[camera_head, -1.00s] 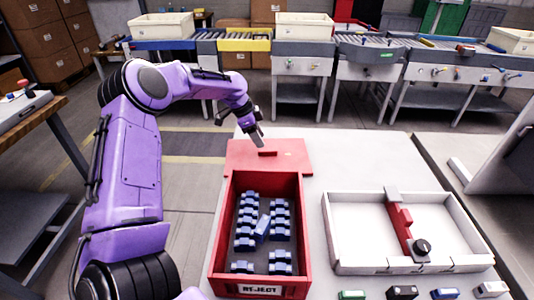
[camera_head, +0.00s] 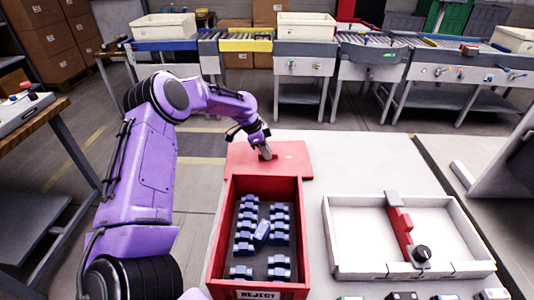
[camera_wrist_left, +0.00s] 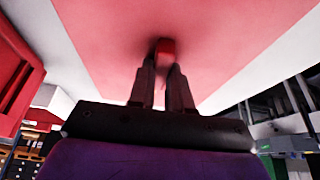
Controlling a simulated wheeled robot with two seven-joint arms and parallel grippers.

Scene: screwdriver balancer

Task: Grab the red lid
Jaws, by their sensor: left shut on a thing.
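The red lid (camera_head: 290,160) lies flat on the white table behind the red box. My left gripper (camera_head: 266,153) is at the lid's handle, with its fingers pointing down. In the left wrist view the lid (camera_wrist_left: 230,40) fills the upper middle, and my left gripper (camera_wrist_left: 163,75) has its two fingers on either side of the small red handle (camera_wrist_left: 166,46), shut on it. The handle is mostly hidden by the fingers in the head view. My right gripper is not in view.
The open red box (camera_head: 304,235), labelled REJECT, holds several blue parts and stands just in front of the lid. A white tray (camera_head: 370,272) with a red and grey fixture (camera_head: 400,222) stands to the right. Conveyors (camera_head: 245,42) line the back.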

